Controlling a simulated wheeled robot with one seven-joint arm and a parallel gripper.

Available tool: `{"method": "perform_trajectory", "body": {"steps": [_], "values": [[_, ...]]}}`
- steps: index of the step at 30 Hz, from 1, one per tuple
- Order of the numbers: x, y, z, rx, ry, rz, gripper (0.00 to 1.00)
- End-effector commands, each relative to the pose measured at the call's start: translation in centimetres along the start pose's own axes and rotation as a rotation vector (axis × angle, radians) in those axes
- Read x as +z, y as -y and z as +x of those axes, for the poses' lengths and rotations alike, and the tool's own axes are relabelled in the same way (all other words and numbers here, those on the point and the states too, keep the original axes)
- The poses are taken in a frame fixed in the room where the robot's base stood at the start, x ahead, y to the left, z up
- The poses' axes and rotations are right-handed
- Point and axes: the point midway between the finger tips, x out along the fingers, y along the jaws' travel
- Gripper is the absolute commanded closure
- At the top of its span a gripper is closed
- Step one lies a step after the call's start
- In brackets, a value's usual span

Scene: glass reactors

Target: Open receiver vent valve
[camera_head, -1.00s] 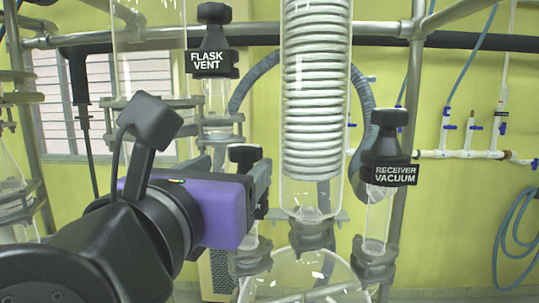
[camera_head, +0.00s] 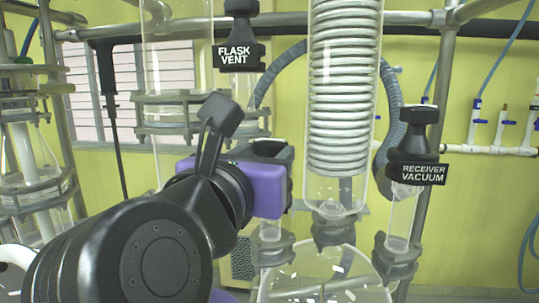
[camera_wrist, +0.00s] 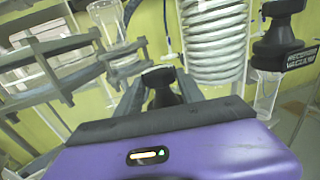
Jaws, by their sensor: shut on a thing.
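A black valve knob (camera_wrist: 161,88) sits between the two fingers of my gripper (camera_wrist: 160,92) in the wrist view. I take it for the receiver vent valve, but no label on it can be read. My gripper (camera_head: 272,152) has a purple body and is shut on this knob. In the head view the gripper and arm hide most of the knob. A glass neck (camera_head: 267,235) shows below the gripper, above the round glass receiver (camera_head: 325,275).
The RECEIVER VACUUM valve (camera_head: 418,150) stands to the right and the FLASK VENT valve (camera_head: 238,45) at upper left. The glass coil condenser (camera_head: 342,90) rises close beside my gripper. Metal rails and clamps (camera_head: 333,228) surround the glassware.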

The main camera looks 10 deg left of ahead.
Motion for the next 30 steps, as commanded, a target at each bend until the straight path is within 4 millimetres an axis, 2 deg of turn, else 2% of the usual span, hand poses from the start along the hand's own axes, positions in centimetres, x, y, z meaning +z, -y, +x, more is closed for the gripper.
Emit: {"method": "perform_trajectory", "body": {"steps": [11,30], "values": [[0.1,0.4,0.0,0.090,0.002,0.003,0.96],[0.0,1.6,0.5,0.551,0.002,0.000,0.96]]}}
